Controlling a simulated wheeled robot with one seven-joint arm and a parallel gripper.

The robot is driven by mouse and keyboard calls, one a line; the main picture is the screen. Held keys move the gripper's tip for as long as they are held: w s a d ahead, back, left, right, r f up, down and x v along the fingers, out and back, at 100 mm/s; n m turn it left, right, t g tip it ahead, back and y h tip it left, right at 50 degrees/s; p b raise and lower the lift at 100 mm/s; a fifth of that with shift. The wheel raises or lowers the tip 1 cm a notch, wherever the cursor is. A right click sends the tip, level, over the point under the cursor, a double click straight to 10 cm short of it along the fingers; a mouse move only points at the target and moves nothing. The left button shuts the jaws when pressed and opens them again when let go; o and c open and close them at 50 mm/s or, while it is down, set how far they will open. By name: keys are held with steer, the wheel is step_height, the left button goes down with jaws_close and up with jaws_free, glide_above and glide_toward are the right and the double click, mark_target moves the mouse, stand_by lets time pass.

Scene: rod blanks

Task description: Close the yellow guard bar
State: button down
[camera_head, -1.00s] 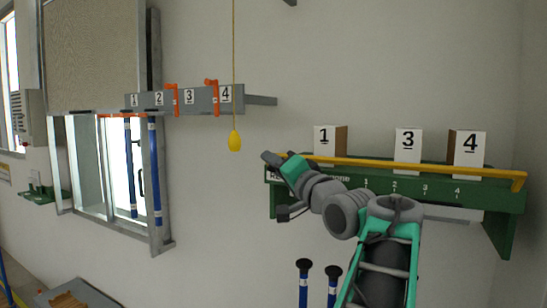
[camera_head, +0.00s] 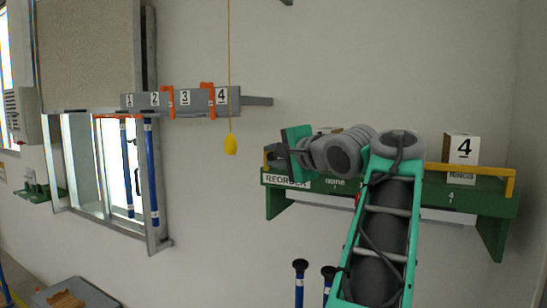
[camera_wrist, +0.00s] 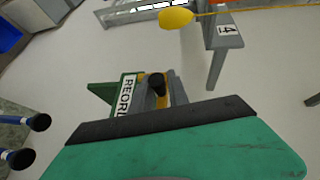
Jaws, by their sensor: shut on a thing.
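The yellow guard bar (camera_head: 470,169) runs along the front of the green shelf (camera_head: 490,203), raised above its front edge and crossing in front of box 4. Its right end bends down to the shelf. My arm hides its middle. My gripper (camera_head: 275,155) is at the left end of the shelf, shut on the bar's left part; the exact grip is mostly hidden. In the wrist view a bit of the yellow bar (camera_wrist: 166,78) shows beside a dark round knob (camera_wrist: 157,85), just beyond the gripper's dark edge.
Box 4 (camera_head: 461,148) stands on the shelf; the other boxes are mostly hidden by my arm. A yellow pull knob (camera_head: 230,144) hangs on a cord. A grey numbered rail (camera_head: 190,100) with orange latches is at left. Blue posts with black tops (camera_head: 300,266) stand below.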

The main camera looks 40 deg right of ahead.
steer(key=shift+f, duration=0.3)
steer(key=c, duration=1.7)
jaws_free()
steer(key=o, duration=0.4)
steer(key=shift+w+r, duration=0.1)
steer(key=shift+c, duration=0.2)
steer(key=shift+r, duration=0.1)
steer(key=v, duration=0.8)
